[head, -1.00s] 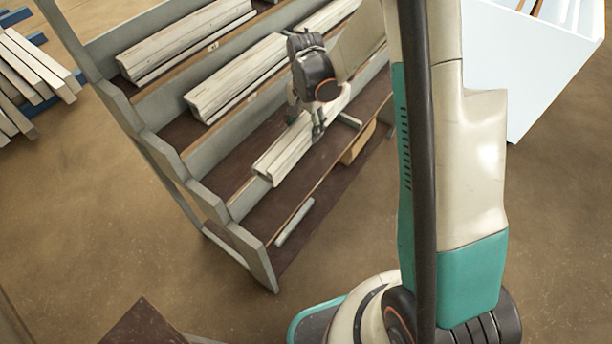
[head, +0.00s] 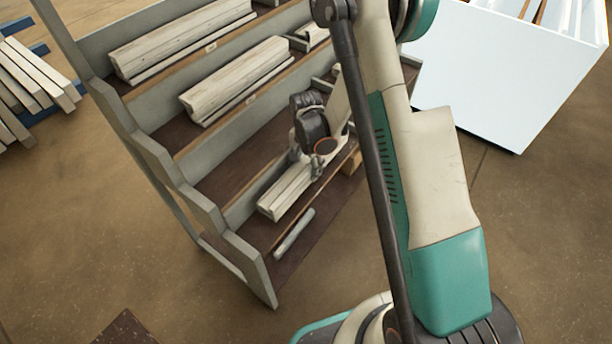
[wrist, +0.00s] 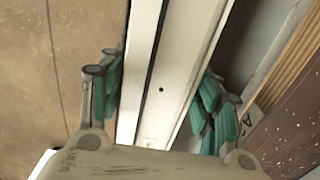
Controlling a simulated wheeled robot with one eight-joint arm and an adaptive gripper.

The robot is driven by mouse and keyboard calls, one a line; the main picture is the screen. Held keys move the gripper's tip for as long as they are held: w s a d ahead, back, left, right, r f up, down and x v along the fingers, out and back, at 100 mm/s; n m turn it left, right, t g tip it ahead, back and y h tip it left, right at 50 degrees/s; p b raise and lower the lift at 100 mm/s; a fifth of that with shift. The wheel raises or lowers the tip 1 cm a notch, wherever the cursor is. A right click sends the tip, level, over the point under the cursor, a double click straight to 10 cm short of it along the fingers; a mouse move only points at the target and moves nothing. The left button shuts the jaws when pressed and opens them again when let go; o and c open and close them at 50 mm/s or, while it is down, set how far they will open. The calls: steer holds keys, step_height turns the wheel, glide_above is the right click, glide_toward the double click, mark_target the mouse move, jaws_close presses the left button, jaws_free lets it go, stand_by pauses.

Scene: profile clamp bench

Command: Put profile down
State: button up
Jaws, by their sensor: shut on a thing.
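The profile (head: 287,192) is a pale, long grooved bar at the lowest tier of the stepped rack. In the wrist view the profile (wrist: 160,85) runs up between the teal finger pads. My gripper (head: 307,160) is shut on it from above, and the gripper also shows in the wrist view (wrist: 157,100) with a finger on each side. The far end of the profile is hidden behind my wrist. I cannot tell whether its underside touches the shelf (head: 262,232).
Other pale profiles lie on the upper tiers (head: 235,80) (head: 180,42). A small grey bar (head: 294,234) lies along the rack's front edge. A white bin (head: 500,75) stands at the right, and stacked bars (head: 35,80) are at the far left.

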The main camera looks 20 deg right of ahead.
steer(key=shift+f+b, duration=0.75)
steer(key=shift+f, duration=1.25)
steer(key=shift+f, duration=0.1)
steer(key=o, duration=1.3)
